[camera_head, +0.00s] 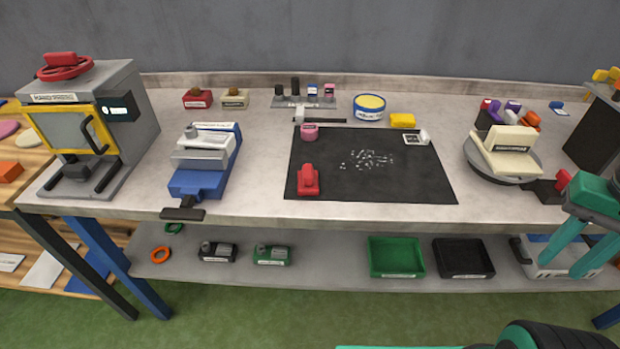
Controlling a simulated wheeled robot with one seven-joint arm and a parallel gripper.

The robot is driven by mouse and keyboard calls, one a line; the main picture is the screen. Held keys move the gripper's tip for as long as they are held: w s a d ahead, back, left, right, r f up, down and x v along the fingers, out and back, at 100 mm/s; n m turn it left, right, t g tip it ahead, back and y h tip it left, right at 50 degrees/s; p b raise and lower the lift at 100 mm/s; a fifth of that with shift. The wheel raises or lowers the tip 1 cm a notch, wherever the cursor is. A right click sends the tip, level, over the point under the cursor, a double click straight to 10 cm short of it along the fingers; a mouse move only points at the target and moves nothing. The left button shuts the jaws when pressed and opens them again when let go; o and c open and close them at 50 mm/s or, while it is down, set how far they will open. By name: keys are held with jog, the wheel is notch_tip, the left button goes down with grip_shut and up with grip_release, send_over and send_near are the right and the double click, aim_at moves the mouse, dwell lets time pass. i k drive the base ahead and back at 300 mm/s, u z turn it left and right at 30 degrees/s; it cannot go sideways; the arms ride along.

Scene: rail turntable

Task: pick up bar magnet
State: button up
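No piece here can be told for certain as the bar magnet; the labels are too small to read. A red piece (308,181) stands at the front left of a black mat (430,180), which has small pale bits scattered over it. A small dark block (545,191) with a red part sits at the bench's right front, beside the round turntable (505,155). My gripper (578,272) hangs at the right, in front of the bench edge. Its two teal fingers are apart, with nothing seen between them.
A blue and grey vise (200,165) and a grey press (95,135) stand on the left. A yellow-topped round tin (369,106) stands behind the mat. The lower shelf holds a green tray (396,257) and a black tray (463,258). Bare bench lies between vise and mat.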

aim_at(308, 183)
jog(key=u, duration=0.75)
jog(key=k, duration=0.9)
jog(key=z, duration=0.6)
jog(key=i, duration=1.5)
